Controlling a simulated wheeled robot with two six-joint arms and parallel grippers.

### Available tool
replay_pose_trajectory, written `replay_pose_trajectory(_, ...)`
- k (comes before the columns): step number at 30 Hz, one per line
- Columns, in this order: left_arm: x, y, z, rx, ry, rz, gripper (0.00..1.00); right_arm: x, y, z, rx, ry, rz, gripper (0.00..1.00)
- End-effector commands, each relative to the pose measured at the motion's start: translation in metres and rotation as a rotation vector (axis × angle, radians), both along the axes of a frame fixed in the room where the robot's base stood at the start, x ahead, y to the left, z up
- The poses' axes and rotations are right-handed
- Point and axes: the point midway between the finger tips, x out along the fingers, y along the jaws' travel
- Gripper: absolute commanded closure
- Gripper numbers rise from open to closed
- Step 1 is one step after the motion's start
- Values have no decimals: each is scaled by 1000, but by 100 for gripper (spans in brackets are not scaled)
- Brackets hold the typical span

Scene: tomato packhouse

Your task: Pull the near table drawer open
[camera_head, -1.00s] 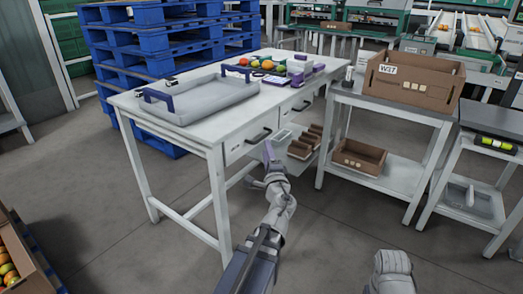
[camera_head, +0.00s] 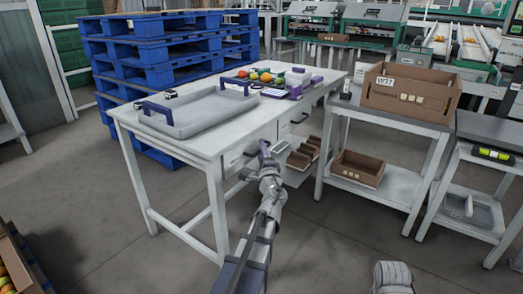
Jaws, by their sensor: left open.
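The near table drawer (camera_head: 232,157) is set in the front of the white table, under its top, close to the near corner. Its dark handle is mostly hidden by my left gripper (camera_head: 264,148). That gripper is open, in front of the drawer at about the handle's height. I cannot tell whether it touches the handle. The drawer front looks flush with the table. The far drawer, with a dark handle (camera_head: 300,117), is further along the same side and looks shut. My right gripper is out of view; only part of my right arm shows at the bottom.
On the table (camera_head: 205,145) are a grey tray (camera_head: 205,116) with dark handles, and several tomatoes (camera_head: 265,76). Brown boxes (camera_head: 303,153) sit below the table. A side stand (camera_head: 385,113) with a carton (camera_head: 410,91) is at the right. Floor in front is clear.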

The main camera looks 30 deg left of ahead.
Motion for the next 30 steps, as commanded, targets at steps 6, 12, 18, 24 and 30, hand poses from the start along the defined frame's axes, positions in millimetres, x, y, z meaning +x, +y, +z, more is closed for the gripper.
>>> replay_pose_trajectory(6, 0, 0, 0, 0, 0, 0, 57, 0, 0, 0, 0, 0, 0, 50)
replay_pose_trajectory(12, 0, 0, 0, 0, 0, 0, 80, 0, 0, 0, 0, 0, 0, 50)
replay_pose_trajectory(18, 0, 0, 0, 0, 0, 0, 100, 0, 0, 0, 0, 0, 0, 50)
replay_pose_trajectory(24, 0, 0, 0, -1, -1, 0, 100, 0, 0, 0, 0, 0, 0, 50)
replay_pose_trajectory(30, 0, 0, 0, -1, -1, 0, 100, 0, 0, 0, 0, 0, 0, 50)
